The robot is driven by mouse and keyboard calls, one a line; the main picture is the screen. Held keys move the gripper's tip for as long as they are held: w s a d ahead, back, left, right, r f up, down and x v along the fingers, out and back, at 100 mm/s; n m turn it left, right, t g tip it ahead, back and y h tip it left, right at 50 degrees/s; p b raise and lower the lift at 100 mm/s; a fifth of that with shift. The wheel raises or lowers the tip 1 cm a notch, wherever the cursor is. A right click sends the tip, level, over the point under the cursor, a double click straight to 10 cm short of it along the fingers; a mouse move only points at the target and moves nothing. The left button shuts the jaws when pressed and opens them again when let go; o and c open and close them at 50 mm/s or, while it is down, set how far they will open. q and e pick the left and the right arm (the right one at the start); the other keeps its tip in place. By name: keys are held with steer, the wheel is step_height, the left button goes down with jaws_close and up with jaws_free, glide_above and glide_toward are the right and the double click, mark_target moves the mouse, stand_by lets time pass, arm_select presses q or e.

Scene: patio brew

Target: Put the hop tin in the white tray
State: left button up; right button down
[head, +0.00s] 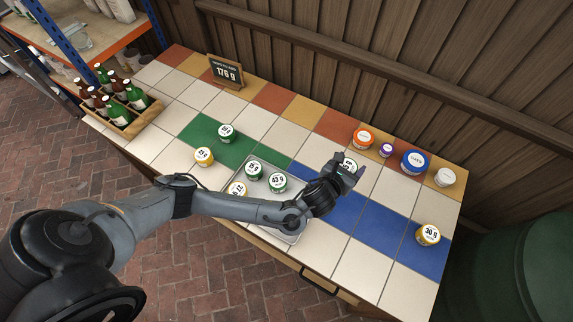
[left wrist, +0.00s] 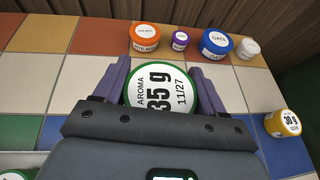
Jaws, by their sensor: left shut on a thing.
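My left gripper (head: 352,174) is shut on a green-rimmed tin with a white lid (head: 348,163), right of the tray. In the left wrist view this tin (left wrist: 160,92) reads "AROMA 35 g 11/27" and sits between the purple fingers (left wrist: 162,88). I cannot tell whether it touches the table. The pale tray (head: 291,238) is partly hidden by my left arm. In it are two green tins (head: 254,170) (head: 278,182), one reading 43 g, and a yellow tin (head: 237,189). My right gripper is not in view.
A green tin (head: 226,133) and a yellow tin (head: 204,156) stand left of the tray. Orange (head: 362,138), purple (head: 386,150), blue (head: 415,162) and white (head: 445,177) tubs line the back right. A yellow 30 g tin (head: 428,234), a 176 g sign (head: 227,73) and a bottle crate (head: 148,112) also stand there.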

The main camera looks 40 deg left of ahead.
arm_select(q)
steer(key=shift+w+f+b, duration=0.3)
steer(key=shift+f+b, duration=0.1)
steer(key=shift+f, duration=0.1)
steer(key=b, duration=0.2)
glide_above(321, 161)
step_height(321, 161, down, 7)
steer(key=shift+r, duration=0.1)
steer(key=shift+f+b, duration=0.6)
steer(key=shift+f, duration=1.4)
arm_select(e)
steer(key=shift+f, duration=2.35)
arm_select(q)
steer(key=shift+f, duration=0.15)
steer(key=o, duration=1)
steer(key=shift+o, duration=0.2)
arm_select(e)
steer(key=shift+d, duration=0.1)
arm_select(q)
steer(key=shift+r, duration=0.25)
steer(key=p+v, duration=0.3)
steer(key=v, duration=0.9)
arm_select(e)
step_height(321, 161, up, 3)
